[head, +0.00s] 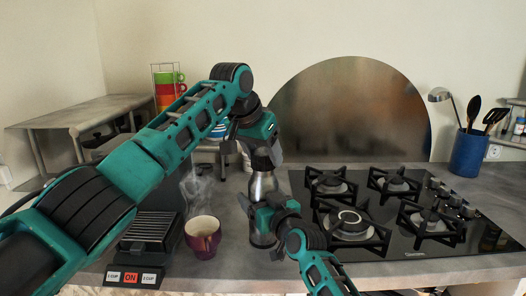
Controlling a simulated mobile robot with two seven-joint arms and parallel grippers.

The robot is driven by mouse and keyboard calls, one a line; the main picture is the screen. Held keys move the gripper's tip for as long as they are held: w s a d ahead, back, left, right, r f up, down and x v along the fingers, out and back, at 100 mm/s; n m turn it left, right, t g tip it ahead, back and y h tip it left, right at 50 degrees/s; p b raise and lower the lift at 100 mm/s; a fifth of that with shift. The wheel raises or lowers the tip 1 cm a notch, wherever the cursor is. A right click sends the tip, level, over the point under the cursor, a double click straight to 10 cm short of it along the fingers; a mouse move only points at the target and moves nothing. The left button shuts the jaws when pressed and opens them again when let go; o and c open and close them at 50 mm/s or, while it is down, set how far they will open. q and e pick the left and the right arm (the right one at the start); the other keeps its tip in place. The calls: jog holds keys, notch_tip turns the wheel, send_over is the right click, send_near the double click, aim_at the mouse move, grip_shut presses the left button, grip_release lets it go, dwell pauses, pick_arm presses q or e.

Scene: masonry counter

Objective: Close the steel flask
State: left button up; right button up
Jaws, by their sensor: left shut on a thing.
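The steel flask (262,184) stands upright on the counter, left of the hob; its silver body is partly covered by my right gripper. My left gripper (262,150) points down at the flask's top and is shut on the dark lid (262,163), directly above the body. Whether the lid is seated or apart from the neck cannot be told. My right gripper (252,207) is at the flask's body from the front right. Its fingers are partly hidden against the flask, so its grip is unclear.
A purple cup (203,238) and a clear glass (195,188) stand left of the flask, near a black coffee machine (140,240). The black hob (400,255) is close on the right. A blue utensil pot (467,153) stands farther right.

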pick_arm(q)
jog(key=shift+f, duration=0.55)
pick_arm(e)
grip_shut()
pick_arm(q)
jog(key=shift+m+g+h, duration=0.5)
jog(key=shift+m+h, duration=0.2)
jog(key=shift+m, duration=0.9)
jog(key=o, duration=1)
jog(key=shift+o, duration=0.2)
jog(key=shift+r, duration=2.25)
